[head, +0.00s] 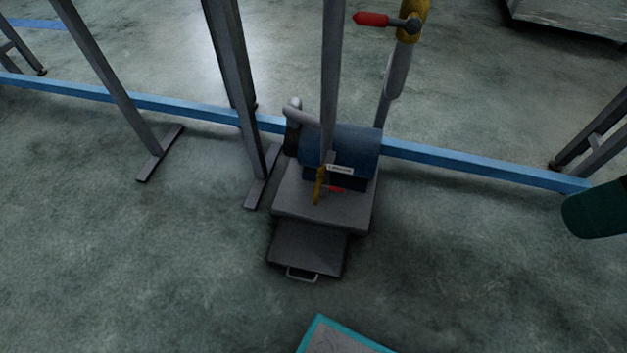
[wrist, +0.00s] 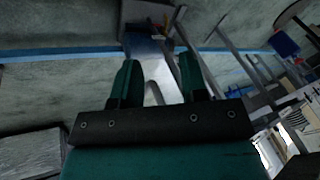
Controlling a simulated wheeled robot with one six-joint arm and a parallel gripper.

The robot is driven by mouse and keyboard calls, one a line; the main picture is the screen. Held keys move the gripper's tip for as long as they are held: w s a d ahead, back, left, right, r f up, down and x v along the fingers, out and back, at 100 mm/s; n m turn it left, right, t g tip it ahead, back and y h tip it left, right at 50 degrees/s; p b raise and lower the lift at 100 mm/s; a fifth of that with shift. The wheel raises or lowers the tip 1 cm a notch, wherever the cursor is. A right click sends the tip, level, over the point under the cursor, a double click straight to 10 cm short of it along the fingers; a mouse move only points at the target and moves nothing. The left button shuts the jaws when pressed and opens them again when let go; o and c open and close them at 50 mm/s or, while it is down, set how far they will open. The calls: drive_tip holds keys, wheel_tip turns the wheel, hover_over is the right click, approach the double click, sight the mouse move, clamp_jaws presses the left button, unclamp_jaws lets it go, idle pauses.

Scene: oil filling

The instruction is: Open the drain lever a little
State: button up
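A red-handled lever (head: 372,19) sticks out level to the left from a brass-yellow valve (head: 410,22) at the top of the head view. A second, small brass-coloured part (head: 320,185) sits low in front of a blue machine (head: 352,148), with a bit of red beside it. I cannot tell which of the two is the drain lever. My gripper (wrist: 159,66) is open, its two green fingers well apart. A pale curved shape shows between the fingers, but I cannot tell whether it is within their reach. In the head view, a green part of mine shows at the right edge, apart from both levers.
The blue machine stands on a grey base (head: 345,210) with a handled plate in front. Grey metal legs (head: 235,80) stand to its left and in front. A blue line (head: 470,168) crosses the floor.

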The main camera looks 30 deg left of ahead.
drive_tip(key=w+a+f+n+g+y+b, duration=0.1)
drive_tip(key=w+a+f+n+y+b, duration=0.15)
drive_tip(key=w+a+f+n, duration=0.45)
drive_tip(key=w+a+f+n+g+y+b, duration=0.1)
drive_tip(key=w+a+f+n+y, duration=0.2)
drive_tip(key=w+a+f+n, duration=0.45)
drive_tip(key=n+t+y+b, duration=0.3)
drive_tip(key=n+t+y, duration=0.1)
drive_tip(key=n+y, duration=0.2)
approach(337, 188)
drive_tip(key=shift+m+h, duration=0.25)
drive_tip(key=b+x, duration=0.2)
drive_tip(key=x, duration=0.1)
drive_tip(key=b+x, duration=0.5)
drive_tip(key=x, duration=0.1)
drive_tip(key=shift+d+f, duration=0.1)
drive_tip(key=shift+f, duration=0.2)
drive_tip(key=shift+w+a+b, duration=0.15)
drive_tip(key=shift+a+b, duration=0.25)
drive_tip(key=shift+a, duration=0.2)
clamp_jaws()
